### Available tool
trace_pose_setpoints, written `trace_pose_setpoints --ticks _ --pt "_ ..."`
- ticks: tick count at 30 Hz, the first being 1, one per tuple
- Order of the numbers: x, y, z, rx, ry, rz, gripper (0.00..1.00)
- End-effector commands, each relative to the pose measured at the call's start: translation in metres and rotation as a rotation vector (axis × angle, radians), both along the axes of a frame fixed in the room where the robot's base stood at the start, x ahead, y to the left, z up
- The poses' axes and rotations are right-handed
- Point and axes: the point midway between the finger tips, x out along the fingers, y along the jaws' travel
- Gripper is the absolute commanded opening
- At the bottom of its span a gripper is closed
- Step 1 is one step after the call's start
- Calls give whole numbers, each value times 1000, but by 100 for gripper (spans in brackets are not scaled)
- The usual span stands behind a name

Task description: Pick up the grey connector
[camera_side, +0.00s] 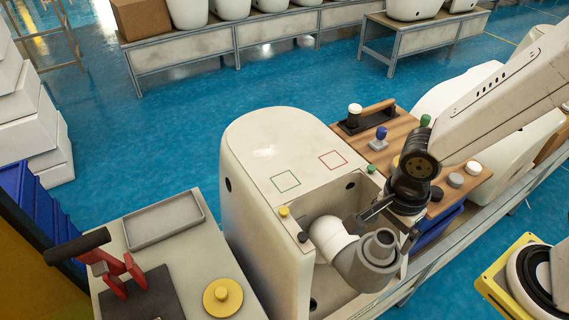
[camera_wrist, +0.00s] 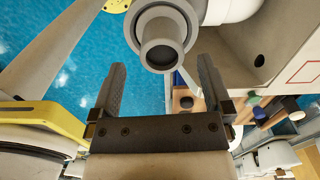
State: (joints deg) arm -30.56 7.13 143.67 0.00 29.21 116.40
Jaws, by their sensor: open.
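The grey connector (camera_side: 372,266) is a short, thick tube with a round open collar facing up. It sits at the end of a white pipe elbow (camera_side: 329,235) in the recess of the white toilet body (camera_side: 262,150). In the wrist view the connector (camera_wrist: 161,38) is at the top centre. My gripper (camera_side: 382,231) is open and empty beside the connector's collar. In the wrist view its two fingertips (camera_wrist: 160,62) are spread wide, one to each side of the collar's near edge, with gaps visible. Whether a finger touches it cannot be told.
A wooden board (camera_side: 400,145) with coloured knobs and a black holder lies behind my wrist. A grey table with an empty tray (camera_side: 165,221), a yellow disc (camera_side: 222,297) and a red clamp (camera_side: 107,262) is at left. The toilet's recess walls stand close around the pipe.

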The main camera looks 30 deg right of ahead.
Motion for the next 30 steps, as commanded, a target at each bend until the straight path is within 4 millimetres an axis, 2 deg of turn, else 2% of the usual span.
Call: trace_pose_setpoints --ticks 18,30 --pt "2 0 -44 -1 2 0 100" --pt "2 1 -50 0 -1 0 100"
